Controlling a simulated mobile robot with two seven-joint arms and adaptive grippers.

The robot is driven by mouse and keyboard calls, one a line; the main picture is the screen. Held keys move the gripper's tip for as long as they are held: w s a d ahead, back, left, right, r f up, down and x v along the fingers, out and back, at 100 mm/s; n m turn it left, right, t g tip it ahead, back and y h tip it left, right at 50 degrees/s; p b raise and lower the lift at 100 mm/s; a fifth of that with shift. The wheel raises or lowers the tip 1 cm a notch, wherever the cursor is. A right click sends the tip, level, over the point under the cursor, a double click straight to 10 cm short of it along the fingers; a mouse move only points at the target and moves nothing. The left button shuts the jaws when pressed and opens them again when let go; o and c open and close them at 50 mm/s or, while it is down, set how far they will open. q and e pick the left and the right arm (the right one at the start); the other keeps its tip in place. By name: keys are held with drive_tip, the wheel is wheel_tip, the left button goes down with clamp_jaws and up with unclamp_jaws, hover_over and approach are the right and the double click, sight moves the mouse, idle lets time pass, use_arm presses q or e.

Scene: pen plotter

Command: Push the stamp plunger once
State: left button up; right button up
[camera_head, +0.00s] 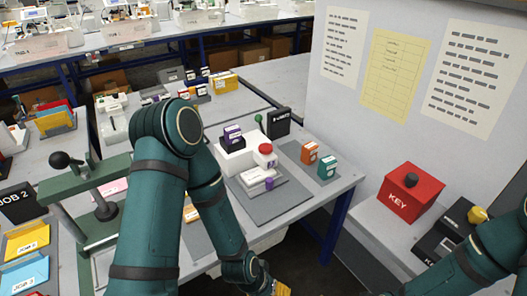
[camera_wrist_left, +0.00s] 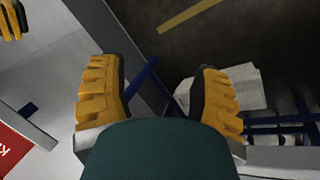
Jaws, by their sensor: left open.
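A white device (camera_head: 238,158) stands on the grey table with a red-capped plunger (camera_head: 265,149) on its right side. A white block with a purple end (camera_head: 257,178) lies on a grey plate in front of it. I cannot tell for sure that the red cap is the stamp plunger. My left gripper (camera_head: 282,288) is at the bottom edge of the head view, in front of the table and away from the device. In the left wrist view, it (camera_wrist_left: 158,68) is open and empty above the floor. One yellow finger of my right gripper (camera_wrist_left: 11,20) shows there at the top left.
A green press (camera_head: 85,190) with a black ball handle stands at the left. Small orange (camera_head: 309,153) and teal (camera_head: 327,167) boxes stand right of the device. A red KEY box (camera_head: 411,192) is on the right table. Open floor lies between the tables.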

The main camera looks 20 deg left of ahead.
idle(0.4)
use_arm(q)
clamp_jaws()
idle(1.2)
